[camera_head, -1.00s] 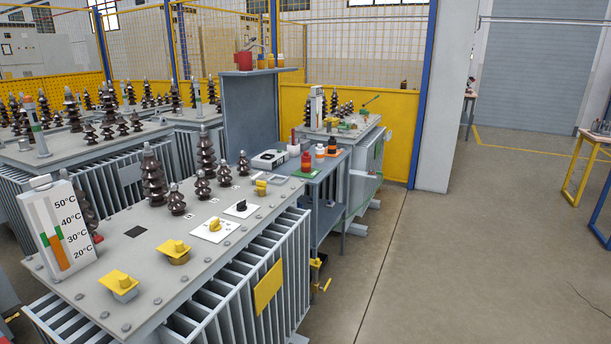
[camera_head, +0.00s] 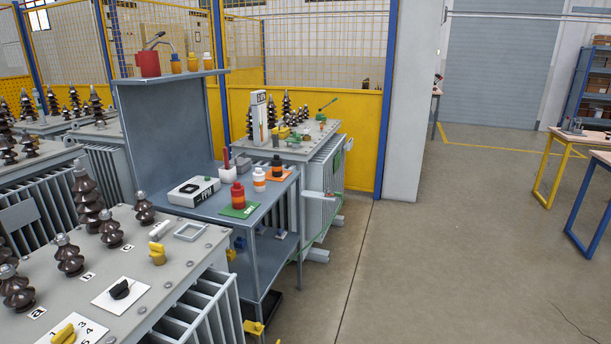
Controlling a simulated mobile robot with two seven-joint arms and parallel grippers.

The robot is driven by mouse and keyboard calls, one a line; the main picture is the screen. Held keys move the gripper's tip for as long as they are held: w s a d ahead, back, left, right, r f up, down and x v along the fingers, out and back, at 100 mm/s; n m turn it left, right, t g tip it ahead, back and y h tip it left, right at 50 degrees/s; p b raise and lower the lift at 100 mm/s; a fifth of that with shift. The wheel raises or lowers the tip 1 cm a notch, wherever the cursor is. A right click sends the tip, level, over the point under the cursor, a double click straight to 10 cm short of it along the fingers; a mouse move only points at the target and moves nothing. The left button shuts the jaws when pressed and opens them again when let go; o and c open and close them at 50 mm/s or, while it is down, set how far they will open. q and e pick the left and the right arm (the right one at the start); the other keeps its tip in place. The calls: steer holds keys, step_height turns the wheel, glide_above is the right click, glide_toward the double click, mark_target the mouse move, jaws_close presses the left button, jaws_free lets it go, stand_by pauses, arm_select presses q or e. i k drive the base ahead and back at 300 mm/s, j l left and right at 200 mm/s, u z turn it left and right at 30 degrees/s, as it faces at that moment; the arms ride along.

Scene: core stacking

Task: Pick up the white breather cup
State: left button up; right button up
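No thing in view is clearly marked as the breather cup. A small white cylinder (camera_head: 160,229) lies on the near transformer's grey top, beside a grey square frame (camera_head: 191,231) and a yellow knob (camera_head: 157,253). On the grey workbench, a small white cup-like holder (camera_head: 227,174) has a red item standing in it. A white bottle with an orange band (camera_head: 259,181) stands to its right. Which of these is the breather cup I cannot tell. Neither of my grippers is in view.
The workbench (camera_head: 214,206) also bears a white meter (camera_head: 194,191) and a red bottle (camera_head: 238,196) on a green mat. A shelf above holds a red oil can (camera_head: 148,64). The near transformer (camera_head: 140,295) fills the lower left. The floor (camera_head: 440,250) at right is open.

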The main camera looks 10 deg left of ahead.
mark_target(258, 177)
steer(key=i+u, duration=0.1)
steer(key=i, duration=0.6)
steer(key=i+l, duration=0.2)
steer(key=i, duration=0.5)
steer(key=j+u, duration=0.05)
